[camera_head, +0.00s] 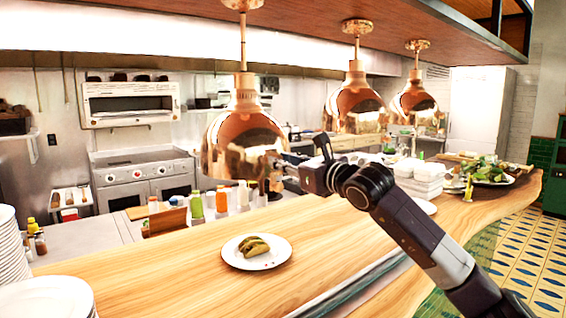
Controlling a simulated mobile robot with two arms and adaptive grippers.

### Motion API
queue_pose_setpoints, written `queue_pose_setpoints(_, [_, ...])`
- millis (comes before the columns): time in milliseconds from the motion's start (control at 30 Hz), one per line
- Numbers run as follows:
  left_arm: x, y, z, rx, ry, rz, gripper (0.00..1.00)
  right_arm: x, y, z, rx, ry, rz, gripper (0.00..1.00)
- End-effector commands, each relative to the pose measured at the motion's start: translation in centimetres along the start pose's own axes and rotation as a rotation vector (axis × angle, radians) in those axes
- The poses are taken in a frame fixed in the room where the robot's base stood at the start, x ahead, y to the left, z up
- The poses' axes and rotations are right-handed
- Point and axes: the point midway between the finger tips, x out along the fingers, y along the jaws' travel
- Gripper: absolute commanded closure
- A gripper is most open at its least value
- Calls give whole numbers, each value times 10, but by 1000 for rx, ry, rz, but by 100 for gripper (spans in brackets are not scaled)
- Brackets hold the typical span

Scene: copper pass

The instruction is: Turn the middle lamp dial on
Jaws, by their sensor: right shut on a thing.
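Three copper heat lamps hang from the wooden canopy over the counter: the left lamp (235,140) is nearest and largest, the middle lamp (356,100) hangs behind it, and the right lamp (413,97) is farthest. No lamp dial can be made out clearly. My right gripper (279,168) reaches in from the right, with its fingertips at the lower right rim of the left lamp, left of and below the middle lamp. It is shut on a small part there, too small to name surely. My left gripper is out of view.
A plate with tacos (256,251) sits on the wooden counter (180,262) below the left lamp. White plates (45,298) stand at the left, and bottles (197,205) line the back edge. White containers (420,180) and a salad plate (485,176) are at the right.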

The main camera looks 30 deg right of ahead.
Motion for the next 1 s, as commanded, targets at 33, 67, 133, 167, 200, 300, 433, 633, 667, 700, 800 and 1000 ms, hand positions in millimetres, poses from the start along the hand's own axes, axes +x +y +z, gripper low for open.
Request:
queue_pose_setpoints(33, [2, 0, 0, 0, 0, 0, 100, 0, 0, -1, -11, -1, 0, 100])
queue_pose_setpoints(67, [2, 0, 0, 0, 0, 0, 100, 0, 0, -1, -19, -1, 0, 100])
queue_pose_setpoints(133, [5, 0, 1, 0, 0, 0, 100, 0, 0, -1, -47, -3, 0, 100])
queue_pose_setpoints(167, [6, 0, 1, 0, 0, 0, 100, 0, 0, -1, -61, -3, 0, 100])
queue_pose_setpoints(200, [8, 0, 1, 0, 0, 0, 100, 0, 0, -1, -83, -4, 0, 100])
queue_pose_setpoints(300, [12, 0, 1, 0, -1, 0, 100, 0, 1, -2, -152, -6, 0, 100])
queue_pose_setpoints(433, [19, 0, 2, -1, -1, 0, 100, 0, 1, -3, -263, -8, 0, 100])
queue_pose_setpoints(633, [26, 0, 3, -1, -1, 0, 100, 0, 1, -2, -452, -13, -1, 100])
queue_pose_setpoints(667, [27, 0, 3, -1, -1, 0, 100, 0, 1, -2, -481, -14, -2, 100])
queue_pose_setpoints(700, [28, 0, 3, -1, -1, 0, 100, 0, 1, -2, -520, -15, -2, 100])
queue_pose_setpoints(800, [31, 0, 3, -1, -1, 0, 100, 0, 0, -2, -615, -17, -3, 100])
queue_pose_setpoints(1000, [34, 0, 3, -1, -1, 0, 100, 0, 0, -2, -805, -22, -3, 100])
